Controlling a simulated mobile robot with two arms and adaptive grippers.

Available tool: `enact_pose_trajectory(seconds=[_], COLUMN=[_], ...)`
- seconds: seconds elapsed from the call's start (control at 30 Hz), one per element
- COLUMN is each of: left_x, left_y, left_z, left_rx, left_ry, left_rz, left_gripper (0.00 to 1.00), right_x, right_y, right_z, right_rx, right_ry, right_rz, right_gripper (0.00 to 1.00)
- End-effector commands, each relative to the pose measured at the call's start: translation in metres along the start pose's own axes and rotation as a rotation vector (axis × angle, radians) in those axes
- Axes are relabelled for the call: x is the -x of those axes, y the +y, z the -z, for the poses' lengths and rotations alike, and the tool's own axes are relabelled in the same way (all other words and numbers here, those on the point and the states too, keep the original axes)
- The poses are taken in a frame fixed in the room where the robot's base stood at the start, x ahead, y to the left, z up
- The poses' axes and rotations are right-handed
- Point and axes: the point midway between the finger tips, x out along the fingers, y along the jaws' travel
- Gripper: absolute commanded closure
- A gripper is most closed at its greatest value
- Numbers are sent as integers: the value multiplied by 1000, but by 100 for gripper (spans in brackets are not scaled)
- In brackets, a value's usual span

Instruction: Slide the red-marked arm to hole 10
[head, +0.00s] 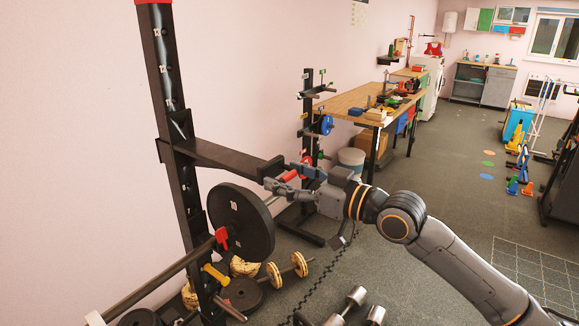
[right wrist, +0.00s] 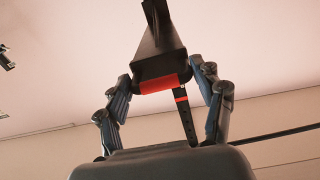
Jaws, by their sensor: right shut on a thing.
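The red-marked arm (head: 222,155) is a long dark bar sticking out level from the tall dark upright (head: 163,75). Small white numbers mark the upright's holes; a 13 seems to show near the top. My right gripper (head: 290,179) is shut on the arm's free end, at its red part. In the right wrist view, the two fingers of my right gripper (right wrist: 165,80) lie on either side of the red band (right wrist: 158,84) and the dark arm (right wrist: 157,45). I cannot tell which hole the arm sits at. My left gripper is not in view.
A barbell with a large black plate (head: 242,222) hangs just below the arm, with a red collar (head: 221,236). Dumbbells (head: 287,270) lie on the floor. A second rack (head: 308,115) and a workbench (head: 350,100) stand behind.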

Motion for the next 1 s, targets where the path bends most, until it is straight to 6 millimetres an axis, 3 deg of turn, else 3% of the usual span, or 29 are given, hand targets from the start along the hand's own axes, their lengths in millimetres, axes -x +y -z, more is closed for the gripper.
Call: enact_pose_trajectory(seconds=[0.03, 0.1, 0.4, 0.43, 0.47, 0.83, 1.0], left_x=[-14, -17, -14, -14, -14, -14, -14], left_y=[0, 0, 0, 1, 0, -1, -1], left_z=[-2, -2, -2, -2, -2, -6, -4], left_rx=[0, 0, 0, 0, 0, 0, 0], left_ry=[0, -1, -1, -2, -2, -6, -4], left_rz=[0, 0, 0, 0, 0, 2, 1], left_gripper=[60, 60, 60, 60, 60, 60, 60], right_x=[-1, -1, 0, 0, 0, 2, 24], right_y=[-3, -2, -2, -2, -2, 0, 1], right_z=[-20, -24, -19, -19, -19, -19, -20], right_rx=[-7, -7, -3, -3, -3, -2, -1], right_ry=[-7, -4, 4, 4, 4, 3, 2], right_rz=[6, 5, 4, 5, 5, 1, -1], right_gripper=[89, 89, 90, 29, 23, 22, 22])
